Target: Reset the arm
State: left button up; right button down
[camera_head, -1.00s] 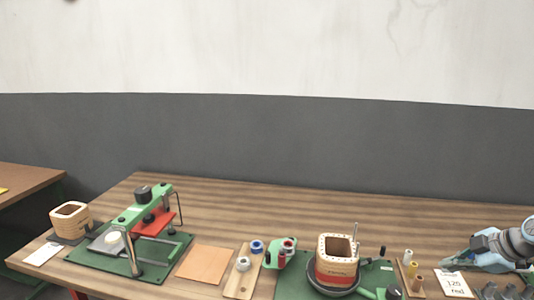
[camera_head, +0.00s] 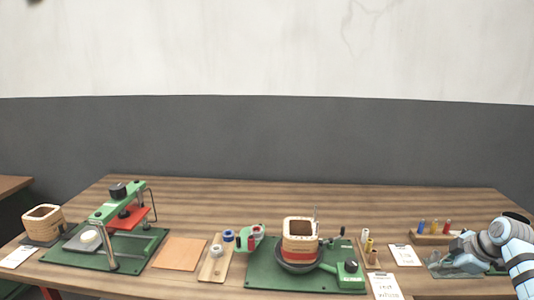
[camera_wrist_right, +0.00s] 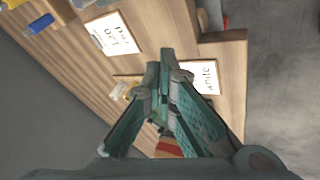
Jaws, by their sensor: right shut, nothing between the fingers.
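My right gripper (camera_head: 452,262) is at the right end of the wooden table in the head view, with its arm coming in from the right edge. In the right wrist view its two teal fingers (camera_wrist_right: 166,62) come together at the tips with nothing between them. The gripper is over the table, near the lettered cards, and touches no object that I can make out. My left gripper is not in view.
A wooden coil on a green winding base (camera_head: 262,272) stands mid-table. A green press (camera_head: 125,215) and another coil (camera_head: 42,222) stand at left. Lettered cards (camera_head: 404,255) and a rack of coloured spools (camera_head: 432,238) are at right. The table's back strip is clear.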

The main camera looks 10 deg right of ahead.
jog(key=s+d+f+m+g+h, duration=0.3)
jog(key=s+d+f+m+h, duration=0.3)
jog(key=s+d+f, duration=0.75)
jog(key=s+d+f+h, duration=0.1)
jog(key=s+d+f, duration=0.1)
jog(key=s, duration=0.5)
jog(key=s+d+f+h, duration=0.2)
jog(key=s+d+f, duration=0.1)
jog(key=s, duration=0.4)
jog(key=s+d+f+h, duration=0.1)
jog(key=s+d+f, duration=0.1)
jog(key=s, duration=0.6)
jog(key=s+a+f+m+g+y, duration=0.1)
jog(key=s+a+f+y, duration=0.15)
jog(key=a+f, duration=0.8)
jog(key=s+a+f+m+g+y, duration=0.1)
jog(key=s+a+f+y, duration=0.15)
jog(key=a+f, duration=0.8)
jog(key=s+a+f+m+y, duration=0.1)
jog(key=a+f+y, duration=0.1)
jog(key=a, duration=1.3)
jog(key=s+a+f+m+y, duration=0.1)
jog(key=a+f, duration=0.4)
jog(key=a, duration=1)
jog(key=shift+s+a+y, duration=0.35)
jog(key=shift+s+y, duration=0.05)
jog(key=shift+s, duration=0.15)
jog(key=shift+r, duration=0.1)
